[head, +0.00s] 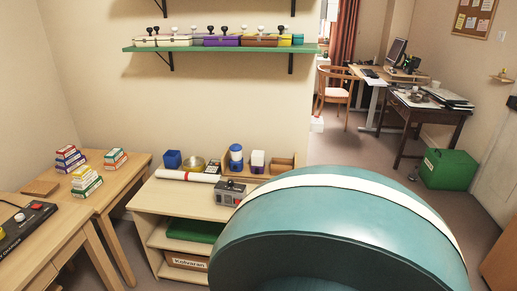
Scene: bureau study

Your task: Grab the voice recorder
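A small grey box-shaped device (230,192) with dark parts and a red spot on top sits at the front right of the low wooden shelf unit (158,196). It looks like the voice recorder, but it is too small to be certain. The large teal form in front comes close to its right side. Neither of my grippers is in view.
A large teal rounded form (340,228) with a cream band fills the lower right foreground. A white roll (187,176) lies behind the device, near a blue-and-white container (236,158). Wooden desks (60,212) stand left. Open floor (352,150) shows at the back right.

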